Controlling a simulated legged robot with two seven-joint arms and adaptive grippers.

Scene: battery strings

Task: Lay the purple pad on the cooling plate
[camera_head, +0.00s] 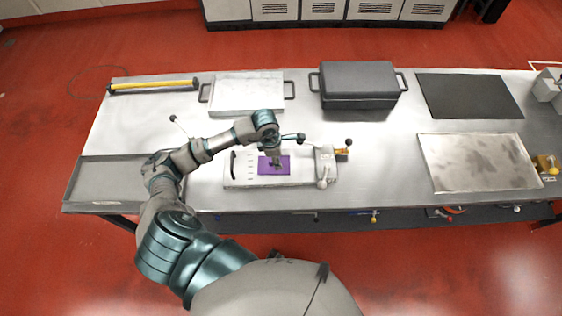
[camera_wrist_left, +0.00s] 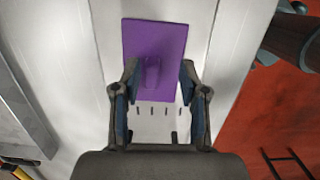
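The purple pad (camera_head: 284,169) lies flat on a long white plate (camera_head: 242,178) with tick marks and a dark handle at its left end, in the middle of the table. In the left wrist view the pad (camera_wrist_left: 155,38) has a raised purple tab on it. My left gripper (camera_wrist_left: 158,78) is open above the pad, its fingers on either side of the tab with gaps between. In the head view my left gripper (camera_head: 276,160) hides part of the pad. I cannot tell for certain which plate is the cooling plate. My right gripper is not in view.
A white slab with handles (camera_head: 248,92), a dark lidded box (camera_head: 358,80) and a black mat (camera_head: 468,95) lie along the back. A stained metal sheet (camera_head: 478,160) is at right, a grey tray (camera_head: 118,180) at left. A block with knobs (camera_head: 326,160) stands at the plate's right end.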

